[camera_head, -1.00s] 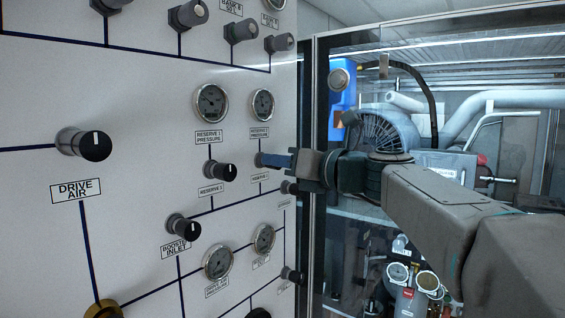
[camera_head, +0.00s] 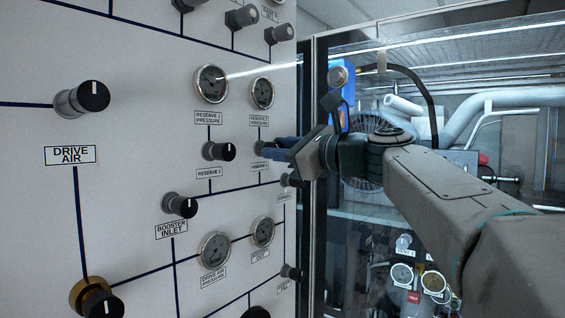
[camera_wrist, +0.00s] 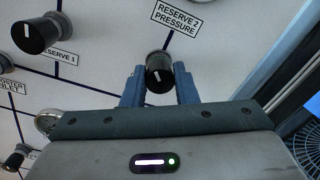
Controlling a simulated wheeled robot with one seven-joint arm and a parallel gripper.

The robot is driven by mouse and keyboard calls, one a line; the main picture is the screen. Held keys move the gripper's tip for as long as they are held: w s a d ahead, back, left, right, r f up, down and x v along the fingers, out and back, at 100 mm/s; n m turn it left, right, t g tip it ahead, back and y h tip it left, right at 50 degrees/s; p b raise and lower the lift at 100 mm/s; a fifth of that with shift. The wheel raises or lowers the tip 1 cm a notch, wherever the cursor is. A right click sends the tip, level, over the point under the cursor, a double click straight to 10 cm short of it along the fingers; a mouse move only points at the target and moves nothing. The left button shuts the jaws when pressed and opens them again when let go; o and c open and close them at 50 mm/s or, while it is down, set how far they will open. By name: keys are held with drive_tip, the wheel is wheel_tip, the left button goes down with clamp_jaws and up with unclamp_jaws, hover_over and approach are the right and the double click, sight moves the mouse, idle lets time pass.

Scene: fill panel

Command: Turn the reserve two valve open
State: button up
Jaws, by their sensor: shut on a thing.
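The reserve two valve is a black knob (camera_wrist: 160,72) with a white pointer line, below the RESERVE 2 PRESSURE label (camera_wrist: 176,18) in the wrist view. My gripper (camera_wrist: 160,86) has one blue finger on each side of this knob and is shut on it. The pointer line is slightly tilted from upright in that view. In the head view my gripper (camera_head: 268,147) reaches the panel from the right, and its fingers hide most of the knob. The reserve two pressure gauge (camera_head: 262,93) is above it.
The reserve 1 knob (camera_head: 219,151) is just left of my gripper. A small knob (camera_head: 289,180) sits close below right. The booster inlet knob (camera_head: 180,205) and drive air knob (camera_head: 84,98) are farther left. A glass-fronted bay (camera_head: 350,230) lies right of the panel.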

drive_tip(key=n+b, duration=0.2)
drive_tip(key=n, duration=0.1)
drive_tip(key=n+b, duration=0.1)
drive_tip(key=n, duration=0.1)
drive_tip(key=shift+f+n+b, duration=0.2)
drive_tip(key=shift+n+b, duration=0.2)
drive_tip(key=n+b, duration=0.3)
drive_tip(key=n, duration=0.6)
drive_tip(key=n+g+y+b, duration=0.1)
drive_tip(key=n+b, duration=0.3)
drive_tip(key=n, duration=0.5)
drive_tip(key=shift+f+n, duration=0.15)
drive_tip(key=shift+n, duration=0.15)
drive_tip(key=o, duration=1)
drive_tip(key=shift+a, duration=0.1)
